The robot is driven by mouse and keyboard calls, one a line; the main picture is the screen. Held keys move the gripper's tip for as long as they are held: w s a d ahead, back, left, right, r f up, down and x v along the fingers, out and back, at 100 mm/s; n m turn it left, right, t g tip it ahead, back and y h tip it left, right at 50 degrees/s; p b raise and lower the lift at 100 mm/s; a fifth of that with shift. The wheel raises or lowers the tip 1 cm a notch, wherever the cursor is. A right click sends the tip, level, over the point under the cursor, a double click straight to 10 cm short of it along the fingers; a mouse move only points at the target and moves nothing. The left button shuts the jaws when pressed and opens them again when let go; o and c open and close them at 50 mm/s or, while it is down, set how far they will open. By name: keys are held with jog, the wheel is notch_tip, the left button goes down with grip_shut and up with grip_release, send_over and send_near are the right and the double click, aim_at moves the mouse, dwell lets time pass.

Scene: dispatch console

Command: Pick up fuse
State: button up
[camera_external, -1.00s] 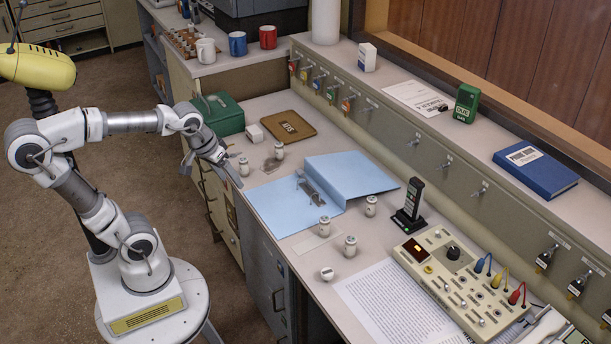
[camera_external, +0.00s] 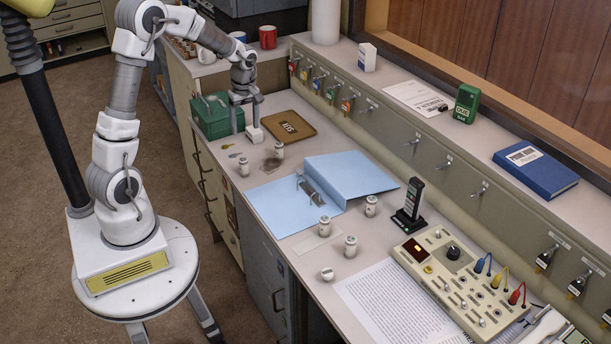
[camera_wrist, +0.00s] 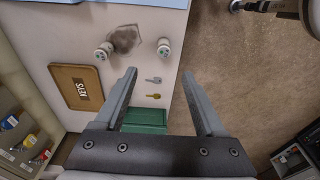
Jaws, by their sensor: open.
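Several small white fuses with dark-marked caps stand on the desk. One fuse (camera_external: 243,167) stands near the desk's left edge and another fuse (camera_external: 279,150) beside a dark stain; the wrist view shows a fuse on the left (camera_wrist: 104,50) and a fuse on the right (camera_wrist: 164,46). More fuses (camera_external: 371,206) stand around the blue binder, and one (camera_external: 327,273) seems to lie nearer the front. My gripper (camera_external: 245,122) points down over the desk by the green box, behind the nearest fuses. Its spread fingers (camera_wrist: 158,72) are empty, with both wrist-view fuses beyond the tips.
Two small keys (camera_wrist: 153,88) lie between the fingers in the wrist view. An open blue binder (camera_external: 345,178) and a control panel (camera_external: 466,285) occupy the desk's middle and front.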

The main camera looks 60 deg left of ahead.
aim_at(244, 160)
jog(key=f, duration=0.4)
jog(key=a+f+b, duration=0.1)
jog(key=f, duration=0.6)
jog(key=shift+s+a+f+b, duration=0.1)
jog(key=shift+a+f+b, duration=0.1)
jog(key=shift+f+b, duration=0.2)
jog(key=shift+s+a+f+b, duration=0.1)
jog(key=shift+a+f+b, duration=0.05)
jog(key=shift+f, duration=0.75)
jog(key=shift+s+a+f+b, duration=0.15)
jog(key=shift+a+f+b, duration=0.05)
jog(key=shift+f, duration=0.65)
jog(key=shift+s+a+f+b, duration=0.1)
jog(key=shift+a+f+b, duration=0.05)
jog(key=shift+f, duration=0.75)
grip_shut()
